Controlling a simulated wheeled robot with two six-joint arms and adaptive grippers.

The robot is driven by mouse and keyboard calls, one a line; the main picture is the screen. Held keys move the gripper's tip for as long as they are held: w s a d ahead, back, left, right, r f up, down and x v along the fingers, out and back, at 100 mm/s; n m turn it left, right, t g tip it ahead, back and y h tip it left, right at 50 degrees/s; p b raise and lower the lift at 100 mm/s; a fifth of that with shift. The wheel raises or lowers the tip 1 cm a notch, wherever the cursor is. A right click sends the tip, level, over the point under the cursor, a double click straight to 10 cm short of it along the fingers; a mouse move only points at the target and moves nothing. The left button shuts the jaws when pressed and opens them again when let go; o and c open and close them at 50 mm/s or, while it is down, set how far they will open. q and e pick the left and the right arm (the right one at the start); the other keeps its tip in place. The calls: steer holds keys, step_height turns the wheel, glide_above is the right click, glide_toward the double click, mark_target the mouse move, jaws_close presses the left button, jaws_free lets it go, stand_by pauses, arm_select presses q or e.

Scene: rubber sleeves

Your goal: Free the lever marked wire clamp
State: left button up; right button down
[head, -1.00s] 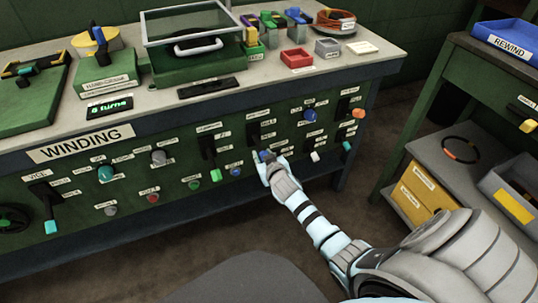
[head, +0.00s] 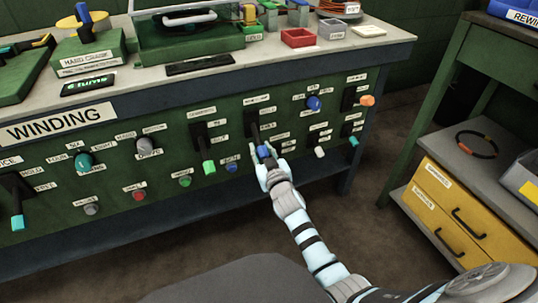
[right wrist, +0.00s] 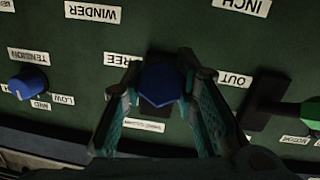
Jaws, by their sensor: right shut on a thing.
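A lever with a black slot plate (head: 253,122) and a blue handle end (head: 264,151) is on the front of the green winding panel. My right gripper (head: 267,163) is shut on this handle, at the lower end of the plate. In the right wrist view, upside down, the blue handle end (right wrist: 160,83) sits between the fingers of the gripper (right wrist: 160,74). A partly covered label ending in "REE" (right wrist: 124,60) is beside the handle end. The lever's name label (head: 257,99) is too small to read. My left gripper is not in view.
A green-handled lever (head: 208,165) is left of the held one; a blue knob (head: 231,165) sits between them. An orange-handled lever (head: 367,100) and a white-ended one (head: 319,152) are to the right. The yellow drawer cabinet (head: 452,210) stands farther right.

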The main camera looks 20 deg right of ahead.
stand_by(0.3)
steer(key=c, duration=1.2)
jaws_free()
steer(key=shift+w+f, duration=0.1)
steer(key=shift+c, duration=0.2)
steer(key=s, duration=0.5)
steer(key=s+r, duration=0.1)
steer(key=s, duration=0.1)
steer(key=shift+s+a, duration=0.3)
steer(key=shift+a, duration=0.05)
steer(key=shift+f, duration=0.1)
